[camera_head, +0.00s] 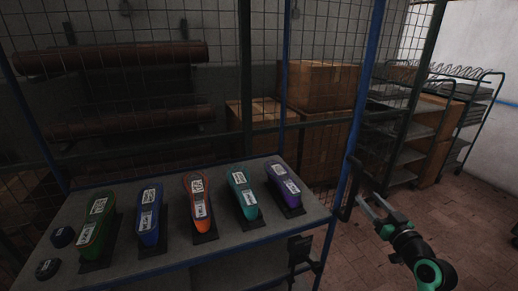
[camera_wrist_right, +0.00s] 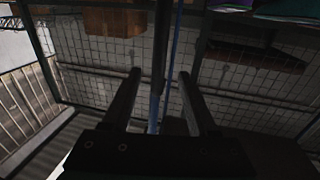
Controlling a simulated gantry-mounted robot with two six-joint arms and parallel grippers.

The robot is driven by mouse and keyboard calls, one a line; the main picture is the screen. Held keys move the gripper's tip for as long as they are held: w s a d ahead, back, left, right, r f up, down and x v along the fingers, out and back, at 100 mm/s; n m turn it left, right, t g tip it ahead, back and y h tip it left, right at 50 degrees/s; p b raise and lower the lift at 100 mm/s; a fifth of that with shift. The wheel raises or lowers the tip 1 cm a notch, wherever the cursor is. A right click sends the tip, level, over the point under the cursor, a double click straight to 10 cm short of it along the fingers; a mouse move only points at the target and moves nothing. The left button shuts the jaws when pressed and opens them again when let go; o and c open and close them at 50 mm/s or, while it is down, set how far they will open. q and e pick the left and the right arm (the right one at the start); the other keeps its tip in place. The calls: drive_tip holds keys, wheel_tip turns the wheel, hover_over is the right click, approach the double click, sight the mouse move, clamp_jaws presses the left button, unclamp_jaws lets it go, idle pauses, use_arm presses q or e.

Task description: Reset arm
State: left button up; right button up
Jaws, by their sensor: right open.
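My right gripper (camera_head: 371,204) is at the right in the head view, beside the table's right end and apart from the things on it. Its two fingers are spread with nothing between them. In the right wrist view the two dark fingers (camera_wrist_right: 156,100) stand apart, with a blue post and mesh beyond them. My left gripper is not in view. On the grey table (camera_head: 175,215) several shoe-shaped pieces stand in a row on dark holders: green (camera_head: 95,230), blue (camera_head: 149,218), orange (camera_head: 199,201), teal (camera_head: 243,196) and purple (camera_head: 285,188).
A blue post (camera_head: 358,120) rises between the table and my right gripper. The brick floor (camera_head: 470,225) at the right is mostly clear.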

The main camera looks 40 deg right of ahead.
drive_tip(key=w+a+r+n+t+y, duration=0.25)
drive_tip(key=w+a+r, duration=0.25)
drive_tip(key=a, duration=0.3)
drive_tip(key=w+a+r+n+t+y, duration=0.25)
drive_tip(key=w+a+r, duration=0.25)
drive_tip(key=a, duration=0.3)
drive_tip(key=w+a+r+n+t+y, duration=0.1)
drive_tip(key=w+a+r+n+y, duration=0.25)
drive_tip(key=w+a+r, duration=0.35)
drive_tip(key=s+a+r+n+t+y, duration=0.1)
drive_tip(key=a+r+y, duration=0.1)
drive_tip(key=a+r, duration=0.35)
drive_tip(key=s+a+r+n+t+y, duration=0.1)
drive_tip(key=a+r+t+y, duration=0.1)
drive_tip(key=a, duration=0.6)
drive_tip(key=s+a+r+t+y, duration=0.3)
drive_tip(key=s+a+r, duration=0.6)
drive_tip(key=r, duration=0.3)
wheel_tip(320, 180, up, 32)
drive_tip(key=s+d+m+h+p, duration=0.2)
drive_tip(key=d+m+h+p, duration=0.1)
drive_tip(key=p, duration=2.8)
wheel_tip(320, 180, down, 61)
drive_tip(key=b, duration=6)
drive_tip(key=shift+a+f+t+b, duration=0.15)
drive_tip(key=shift+a+t+b, duration=0.15)
drive_tip(key=shift+b, duration=0.1)
